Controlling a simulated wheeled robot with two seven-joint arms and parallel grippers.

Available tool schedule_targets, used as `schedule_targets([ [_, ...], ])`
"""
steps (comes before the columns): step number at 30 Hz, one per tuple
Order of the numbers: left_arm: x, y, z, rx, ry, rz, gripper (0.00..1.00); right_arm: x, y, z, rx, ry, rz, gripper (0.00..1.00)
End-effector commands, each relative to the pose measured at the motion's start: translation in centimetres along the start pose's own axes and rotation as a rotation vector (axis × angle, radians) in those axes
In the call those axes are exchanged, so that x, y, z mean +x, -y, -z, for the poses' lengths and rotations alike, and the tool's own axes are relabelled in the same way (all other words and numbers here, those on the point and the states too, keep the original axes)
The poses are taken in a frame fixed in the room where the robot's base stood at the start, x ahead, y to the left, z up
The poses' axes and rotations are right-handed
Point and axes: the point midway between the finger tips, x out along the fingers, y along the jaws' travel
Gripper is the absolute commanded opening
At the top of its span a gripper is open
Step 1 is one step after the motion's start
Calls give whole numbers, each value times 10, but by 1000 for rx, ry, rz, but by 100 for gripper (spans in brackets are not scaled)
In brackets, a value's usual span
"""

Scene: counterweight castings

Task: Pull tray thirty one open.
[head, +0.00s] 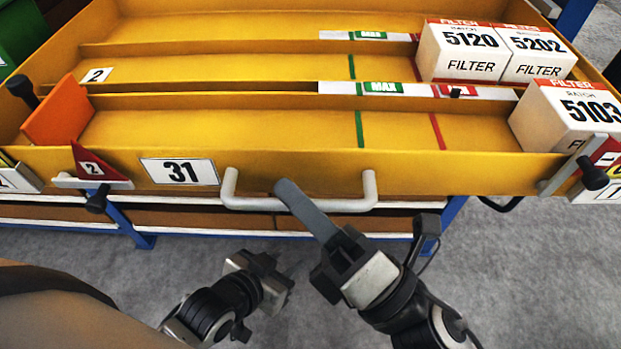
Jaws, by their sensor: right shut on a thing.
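The yellow tray with the label 31 (180,171) spans the upper part of the head view. Its pale bar handle (245,204) stands out from the front wall, right of the label. My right gripper (292,200) is shut on the handle near its middle. One long grey finger lies across the top of the bar, with its tip just past it; the other finger is hidden below. My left gripper (262,268) hangs lower and to the left, apart from the handle and over the floor. Its fingertips are too unclear to tell open from shut.
White filter boxes stand in the tray's lanes at right, one numbered 5103 (570,115). An orange plate (58,112) and a red marker (98,166) are at left. A blue frame (138,232) and a lower shelf show beneath. The grey floor in front is clear.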

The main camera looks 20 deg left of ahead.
Motion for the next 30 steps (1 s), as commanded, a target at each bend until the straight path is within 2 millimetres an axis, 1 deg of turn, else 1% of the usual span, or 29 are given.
schedule_targets([
  [12,0,0,-1,0,2,0,36,-1,-1,2,0,-4,0,0],
  [13,0,0,-1,-1,2,0,36,-1,-1,2,0,-4,0,15],
  [14,0,0,-1,-1,2,0,36,-1,-1,2,0,-4,0,22],
  [30,0,-1,-2,-4,2,0,36,-2,-1,2,1,-2,-1,22],
])
